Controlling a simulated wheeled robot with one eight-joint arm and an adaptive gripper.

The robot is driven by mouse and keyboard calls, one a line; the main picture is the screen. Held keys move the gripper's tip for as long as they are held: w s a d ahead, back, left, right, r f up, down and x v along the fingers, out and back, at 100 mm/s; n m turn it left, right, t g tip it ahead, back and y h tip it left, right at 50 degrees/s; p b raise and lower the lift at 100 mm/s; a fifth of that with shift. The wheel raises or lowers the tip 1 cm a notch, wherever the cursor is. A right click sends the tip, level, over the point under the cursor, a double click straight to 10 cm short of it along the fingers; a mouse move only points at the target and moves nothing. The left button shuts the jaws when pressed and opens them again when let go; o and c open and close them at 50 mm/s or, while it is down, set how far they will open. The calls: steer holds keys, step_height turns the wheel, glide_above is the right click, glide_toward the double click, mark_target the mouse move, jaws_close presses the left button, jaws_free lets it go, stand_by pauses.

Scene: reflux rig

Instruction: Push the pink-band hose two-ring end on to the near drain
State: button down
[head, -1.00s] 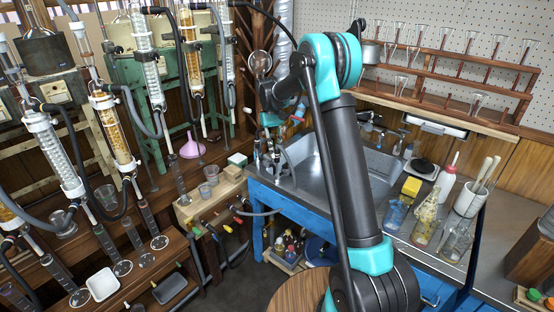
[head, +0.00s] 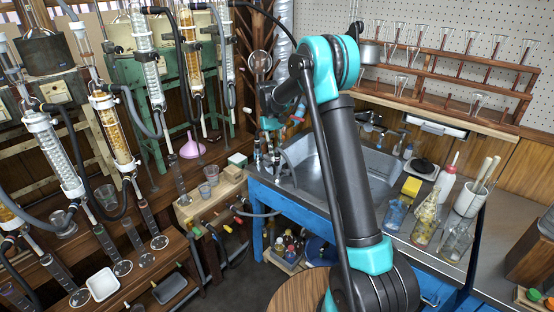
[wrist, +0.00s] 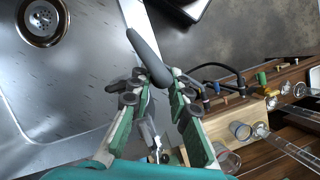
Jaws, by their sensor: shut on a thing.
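My gripper (wrist: 162,86) has green fingers and is shut on a grey hose (wrist: 148,55) in the wrist view. The hose's tapered length sticks out past the fingertips, up and left, over the sink's edge. In the head view my gripper is small, at the near left corner of the sink (head: 327,170), among small upright fittings. A grey hose (head: 290,168) curves there. I cannot make out the pink band or the two rings. Which fitting is the near drain is unclear, and contact between it and the hose end cannot be told.
A round drain hole (wrist: 42,20) lies in the sink floor. A wooden box (head: 213,197) with coloured fittings and a dark hose stands left of the blue bench (head: 300,202). Glass columns (head: 112,130) crowd the left.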

steer(key=shift+f, duration=0.25)
stand_by(0.4)
steer(key=c, duration=1.3)
jaws_free()
steer(key=shift+c, duration=0.2)
